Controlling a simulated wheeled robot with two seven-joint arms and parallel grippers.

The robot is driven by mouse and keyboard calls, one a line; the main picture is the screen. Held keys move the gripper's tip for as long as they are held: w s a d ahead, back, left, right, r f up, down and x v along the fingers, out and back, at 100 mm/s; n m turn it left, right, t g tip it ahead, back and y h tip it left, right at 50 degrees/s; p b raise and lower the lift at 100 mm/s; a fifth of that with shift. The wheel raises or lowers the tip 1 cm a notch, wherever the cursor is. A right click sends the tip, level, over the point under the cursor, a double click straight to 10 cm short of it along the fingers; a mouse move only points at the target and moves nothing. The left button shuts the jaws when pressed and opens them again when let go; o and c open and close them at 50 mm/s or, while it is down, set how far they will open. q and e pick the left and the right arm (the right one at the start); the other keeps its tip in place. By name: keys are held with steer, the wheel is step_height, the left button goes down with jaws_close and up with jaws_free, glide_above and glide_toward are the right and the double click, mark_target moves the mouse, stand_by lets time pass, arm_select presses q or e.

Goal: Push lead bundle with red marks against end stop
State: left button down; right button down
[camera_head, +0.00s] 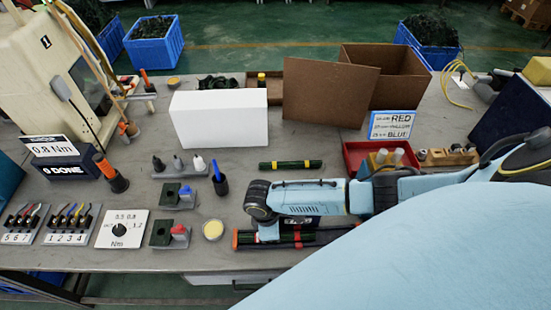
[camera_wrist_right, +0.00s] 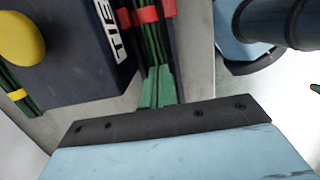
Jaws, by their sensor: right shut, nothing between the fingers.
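The lead bundle with red marks (camera_head: 303,237) is a dark green bundle lying in a long dark tray (camera_head: 330,237) near the table's front edge. An orange piece shows at the tray's left end; I cannot tell whether it is the end stop. The bundle's red bands (camera_wrist_right: 146,15) show at the top of the right wrist view. My right gripper (camera_wrist_right: 158,75) is shut and empty, its tips close to the bundle; I cannot tell if they touch. In the head view my right arm covers part of the tray and bundle. My left gripper is not in view.
A bundle with yellow marks (camera_head: 290,164) lies behind my right arm. A white box (camera_head: 218,118) and a cardboard box (camera_head: 385,78) stand farther back. A red bin (camera_head: 365,158) is behind the arm. Black blocks and a yellow-topped pot (camera_head: 213,229) stand left of the tray.

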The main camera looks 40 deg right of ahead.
mark_target(238, 239)
steer(key=shift+s, duration=0.2)
steer(key=w+a+b, duration=0.1)
steer(key=w+a, duration=0.1)
steer(key=a, duration=0.1)
steer(key=w+a+b, duration=0.1)
steer(key=a, duration=0.1)
steer(key=w+a+b, duration=0.1)
steer(key=w+a, duration=0.1)
steer(key=a, duration=0.1)
steer(key=shift+w+a, duration=0.3)
steer(key=shift+w, duration=0.05)
steer(key=shift+w+a+b, duration=0.4)
steer(key=shift+a, duration=0.25)
